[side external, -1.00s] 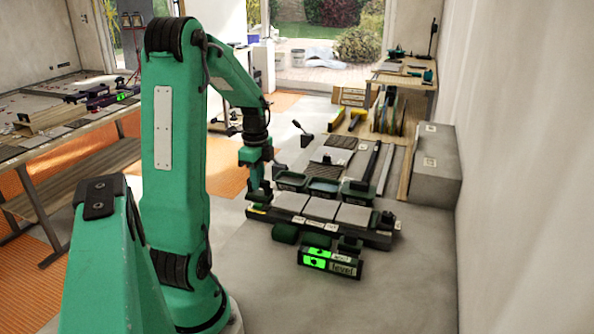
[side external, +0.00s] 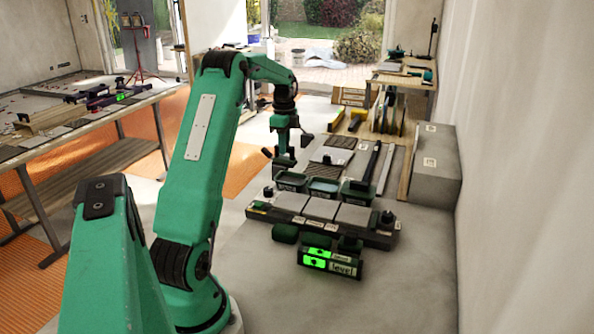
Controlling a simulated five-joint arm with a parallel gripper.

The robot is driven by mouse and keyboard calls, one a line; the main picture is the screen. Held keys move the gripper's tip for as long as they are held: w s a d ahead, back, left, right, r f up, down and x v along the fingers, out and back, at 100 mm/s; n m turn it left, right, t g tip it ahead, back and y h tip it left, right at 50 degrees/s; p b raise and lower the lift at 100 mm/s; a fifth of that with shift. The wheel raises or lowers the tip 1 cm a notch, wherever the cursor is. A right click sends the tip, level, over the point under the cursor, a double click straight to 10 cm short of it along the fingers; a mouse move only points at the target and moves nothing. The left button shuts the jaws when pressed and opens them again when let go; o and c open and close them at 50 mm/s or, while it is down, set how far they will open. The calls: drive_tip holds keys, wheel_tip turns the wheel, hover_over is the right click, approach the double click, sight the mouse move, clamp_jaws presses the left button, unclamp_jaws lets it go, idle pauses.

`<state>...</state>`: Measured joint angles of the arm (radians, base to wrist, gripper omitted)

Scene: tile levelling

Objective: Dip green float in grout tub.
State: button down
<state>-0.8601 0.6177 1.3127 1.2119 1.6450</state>
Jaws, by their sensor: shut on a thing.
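My gripper (side external: 285,152) is at the back left of the row of tubs, pointing down. It is shut on a small dark green piece (side external: 284,163), which looks like the float; its outline is hard to make out at this size. The piece appears just above or behind the left tub (side external: 291,182); I cannot tell whether it touches. Two more tubs, the middle tub (side external: 323,187) and the right tub (side external: 357,194), stand beside it. Their labels are too small to read, so I cannot tell which holds grout.
A dark rail (side external: 372,239) bearing three grey tiles (side external: 321,209) lies in front of the tubs. A lit green level display (side external: 330,262) stands before it. Boards and long tools lie behind and right. A grey block (side external: 434,167) stands by the wall. Floor at front right is clear.

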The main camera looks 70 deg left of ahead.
sight(291, 151)
drive_tip(key=shift+w+a, duration=0.6)
drive_tip(key=shift+w, duration=0.2)
drive_tip(key=shift+w+a, duration=0.55)
drive_tip(key=shift+w, duration=0.2)
drive_tip(key=shift+f, duration=0.25)
drive_tip(key=shift+f, duration=4.25)
drive_tip(key=shift+r, duration=0.1)
drive_tip(key=shift+r, duration=2.2)
drive_tip(key=shift+r, duration=2)
